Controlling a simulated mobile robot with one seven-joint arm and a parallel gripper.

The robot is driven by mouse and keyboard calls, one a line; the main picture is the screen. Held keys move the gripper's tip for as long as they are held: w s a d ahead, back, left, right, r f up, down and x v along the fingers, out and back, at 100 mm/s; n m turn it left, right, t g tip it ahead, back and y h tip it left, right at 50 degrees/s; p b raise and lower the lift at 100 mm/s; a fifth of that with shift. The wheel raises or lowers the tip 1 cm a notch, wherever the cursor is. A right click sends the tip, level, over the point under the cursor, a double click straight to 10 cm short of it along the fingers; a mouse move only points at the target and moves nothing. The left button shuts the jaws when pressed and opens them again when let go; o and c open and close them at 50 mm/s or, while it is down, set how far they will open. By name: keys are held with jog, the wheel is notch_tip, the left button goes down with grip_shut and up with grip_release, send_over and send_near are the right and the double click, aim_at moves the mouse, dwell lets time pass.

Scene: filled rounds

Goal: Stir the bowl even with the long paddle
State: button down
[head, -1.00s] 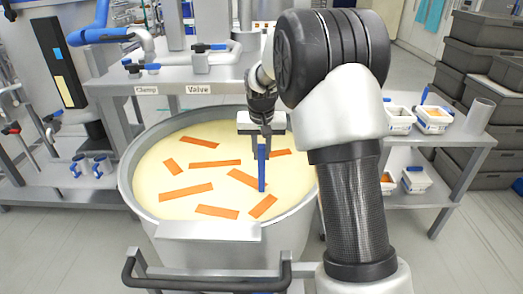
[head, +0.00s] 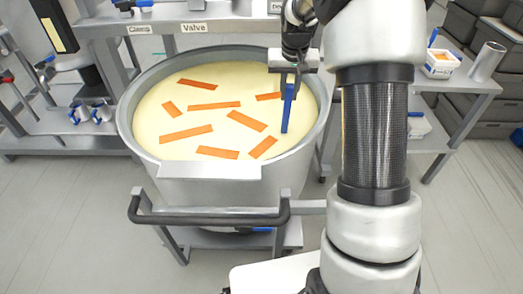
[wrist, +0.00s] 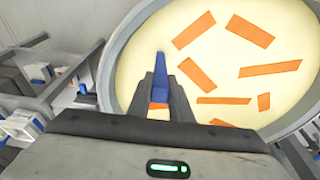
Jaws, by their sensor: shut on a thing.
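The bowl (head: 150,140) is a large grey round vat on a wheeled cart. It is filled with pale yellow mix (head: 215,108), and several orange strips (head: 186,134) lie spread over the surface. The vat's rim also shows in the wrist view (wrist: 109,75). My gripper (head: 290,88) is over the right part of the vat and is shut on the blue paddle (head: 287,112), which points down, slightly tilted. The paddle also shows between the fingers in the wrist view (wrist: 161,72). I cannot tell whether its lower end is in the mix.
A grey bench with "Clamp" and "Valve" labels (head: 193,27) stands behind the vat. A side table at the right holds a white tub (head: 440,65) and a grey cylinder (head: 487,62). The cart's dark handle bar (head: 210,219) is in front. Floor at the left front is clear.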

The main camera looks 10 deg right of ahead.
jog(key=shift+s+d, duration=0.1)
jog(key=shift+d, duration=0.25)
jog(key=w+a+p, duration=0.5)
jog(key=w+a, duration=0.2)
jog(key=w, duration=0.1)
jog(key=s+a+b, duration=0.2)
jog(key=s+a, duration=0.3)
jog(key=a, duration=0.6)
jog(key=s+d, duration=0.1)
jog(key=d, duration=0.8)
jog(key=shift+b, duration=0.4)
jog(key=shift+s+d, duration=0.1)
